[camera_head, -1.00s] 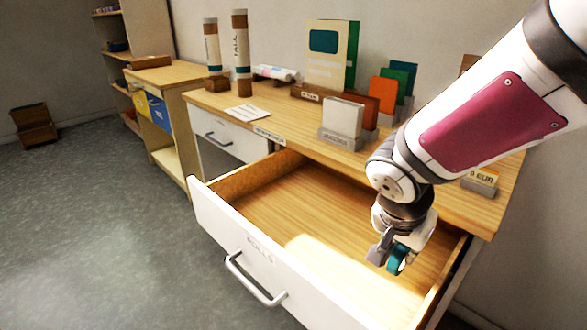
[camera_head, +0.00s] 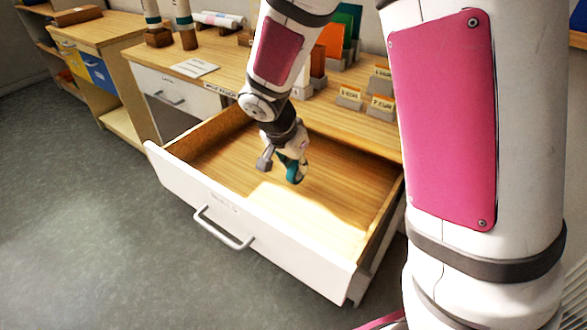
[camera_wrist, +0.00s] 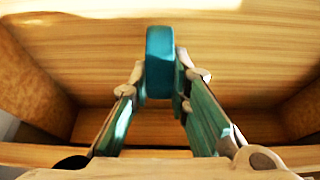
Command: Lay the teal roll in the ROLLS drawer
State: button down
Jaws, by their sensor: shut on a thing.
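The teal roll (camera_wrist: 160,62) is held between the two fingers of my gripper (camera_wrist: 160,90) in the wrist view. In the head view the teal roll (camera_head: 294,168) shows partly behind my gripper (camera_head: 281,165). The ROLLS drawer (camera_head: 232,238) is pulled well open, with a white front, a bar handle and a bare wooden floor (camera_head: 330,190). My gripper is over the inside of the drawer; I cannot tell how far the roll is above the floor. The wrist view shows the drawer's wooden floor and walls around the roll.
On the desk top stand card holders with labels (camera_head: 348,97), a white paper (camera_head: 195,67) and tall tubes (camera_head: 184,25). A second drawer (camera_head: 175,92) is at the left. The open drawer holds nothing else that I see. Grey floor (camera_head: 80,200) is clear in front.

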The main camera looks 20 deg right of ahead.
aim_at(296, 174)
jog(key=shift+w+f+b, duration=0.1)
jog(key=shift+f+b, duration=0.25)
jog(key=shift+f, duration=1.4)
jog(key=shift+f, duration=0.15)
jog(key=c, duration=1.5)
grip_release()
jog(key=p+v, duration=0.2)
jog(key=v, duration=1)
jog(key=shift+r, duration=0.25)
jog(key=s+d+r+n, duration=0.2)
jog(key=s+d+r, duration=0.2)
jog(key=s+r, duration=0.3)
jog(key=s+r+n+y, duration=0.1)
jog(key=s+n, duration=0.2)
jog(key=s, duration=0.4)
jog(key=s+r+n+y, duration=0.1)
jog(key=s+n, duration=0.2)
jog(key=s, duration=0.4)
jog(key=s+r+n+g+y, duration=0.1)
jog(key=s+n, duration=0.1)
jog(key=s, duration=0.6)
jog(key=shift+s+n+y, duration=0.1)
jog(key=shift+n+y, duration=0.3)
